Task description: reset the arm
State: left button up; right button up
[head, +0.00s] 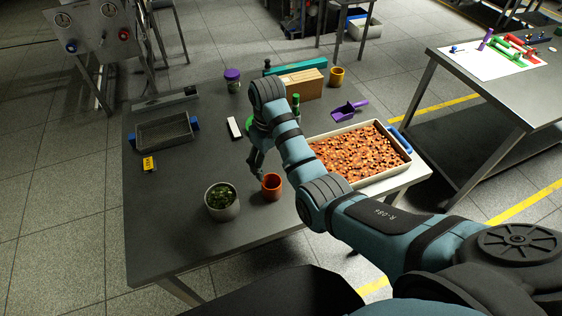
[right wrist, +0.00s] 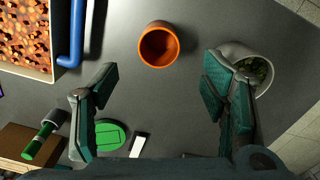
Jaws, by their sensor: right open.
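My right arm reaches in from the lower right of the head view. Its gripper (head: 257,164) hangs over the table (head: 165,240), partly hidden by the arm. In the right wrist view the gripper (right wrist: 160,82) is open, with its two fingers apart and nothing between them. An orange cup (head: 271,187) stands close to it in the head view. The cup (right wrist: 160,46) shows beyond the fingertips in the right wrist view. My left gripper is not in view.
A grey pot of green leaves (head: 221,202) stands left of the cup. A tray of orange-brown pieces (head: 408,157) lies to the right. The table's front left is clear.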

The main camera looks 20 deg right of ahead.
dwell(0.3)
jog(key=shift+m+t, duration=0.5)
jog(key=s+d+f, duration=0.1)
jog(key=s+f, duration=0.3)
jog(key=f, duration=0.1)
jog(key=s+d+f, duration=0.1)
jog(key=s+f, duration=0.1)
jog(key=shift+s+d+f, duration=0.15)
jog(key=shift+d+f, duration=0.1)
jog(key=shift+d, duration=0.05)
jog(key=s, duration=0.1)
jog(key=s+f, duration=0.1)
jog(key=s+d+f, duration=0.1)
jog(key=s, duration=0.1)
jog(key=shift+d+f, duration=0.1)
jog(key=s+d+r+m+t+h, duration=0.1)
jog(key=s+d+t, duration=0.15)
jog(key=s, duration=1.55)
notch_tip(320, 180, down, 22)
jog(key=s+d+g+b, duration=0.1)
jog(key=s+b, duration=0.1)
jog(key=b, duration=0.1)
jog(key=s+f+g+b, duration=0.1)
jog(key=s+f+b, duration=0.1)
jog(key=s+f, duration=1.2)
jog(key=shift+d+m, duration=0.3)
jog(key=shift+d, duration=0.15)
